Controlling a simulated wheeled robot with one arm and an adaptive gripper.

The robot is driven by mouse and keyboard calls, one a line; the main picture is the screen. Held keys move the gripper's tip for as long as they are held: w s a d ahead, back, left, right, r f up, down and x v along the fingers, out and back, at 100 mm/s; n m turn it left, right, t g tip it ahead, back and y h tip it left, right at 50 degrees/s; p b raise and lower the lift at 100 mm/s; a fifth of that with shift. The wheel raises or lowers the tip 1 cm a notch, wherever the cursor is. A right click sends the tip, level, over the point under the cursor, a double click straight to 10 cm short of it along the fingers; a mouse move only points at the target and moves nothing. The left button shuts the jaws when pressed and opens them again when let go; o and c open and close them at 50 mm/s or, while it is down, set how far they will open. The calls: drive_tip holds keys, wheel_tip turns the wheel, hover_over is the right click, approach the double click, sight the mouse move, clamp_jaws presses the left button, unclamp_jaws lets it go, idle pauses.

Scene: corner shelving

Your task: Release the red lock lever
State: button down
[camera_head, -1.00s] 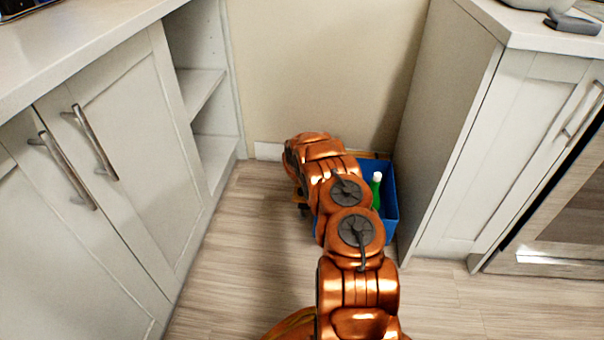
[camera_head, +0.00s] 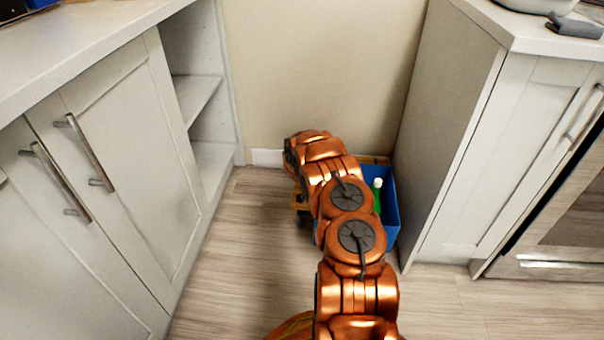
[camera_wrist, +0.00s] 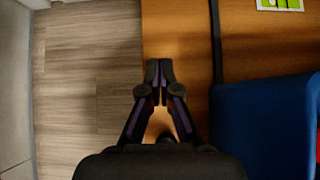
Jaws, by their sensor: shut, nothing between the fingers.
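No red lock lever can be made out in either view. In the wrist view my gripper (camera_wrist: 158,72) is shut, with its dark fingertips together and nothing between them. The tips appear over the left part of an orange-brown wooden surface (camera_wrist: 180,30), close to its left edge. Whether they touch it I cannot tell. A dark strip (camera_wrist: 216,45) runs along the wood to the right of the fingers. In the head view my copper arm reaches into the corner and hides the gripper and most of the wooden thing.
A blue bin (camera_head: 392,205) stands in the corner, holding a green bottle with a white cap (camera_head: 377,195); the bin (camera_wrist: 265,125) is right of my gripper in the wrist view. Cabinets (camera_head: 130,150) flank the left, and another cabinet (camera_head: 450,150) the right. Bare floor (camera_head: 240,235) lies left of my arm.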

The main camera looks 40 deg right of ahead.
drive_tip(key=shift+r, duration=0.25)
drive_tip(key=s+a+r+b, duration=0.1)
drive_tip(key=s+a+r, duration=0.2)
drive_tip(key=r, duration=0.6)
idle(0.6)
idle(0.5)
